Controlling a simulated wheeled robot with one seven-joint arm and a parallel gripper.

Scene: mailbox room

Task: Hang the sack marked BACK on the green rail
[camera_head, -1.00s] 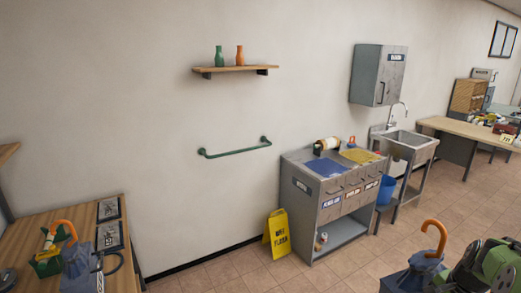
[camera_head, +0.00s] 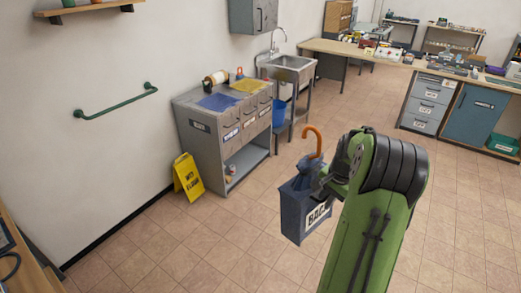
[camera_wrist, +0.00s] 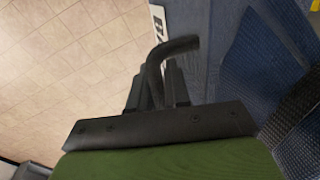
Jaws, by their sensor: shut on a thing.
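The dark blue sack (camera_head: 291,208) has a white label reading "BAC", its last letter hidden, and an orange hook (camera_head: 314,139) rising from its top. My gripper (camera_head: 325,183) is shut on the sack at its right side and holds it upright above the floor. In the wrist view the blue sack (camera_wrist: 235,60) fills the right side, and a dark curved piece lies between the fingers of my gripper (camera_wrist: 158,85). The green rail (camera_head: 118,103) is fixed to the wall at the left, well apart from the sack, with nothing on it.
A yellow wet-floor sign (camera_head: 187,177) and a grey cabinet (camera_head: 208,138) stand along the wall between rail and sink (camera_head: 288,66). A wooden shelf (camera_head: 88,9) is above the rail. A wooden table edge shows lower left. The tiled floor (camera_head: 175,245) below the rail is clear.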

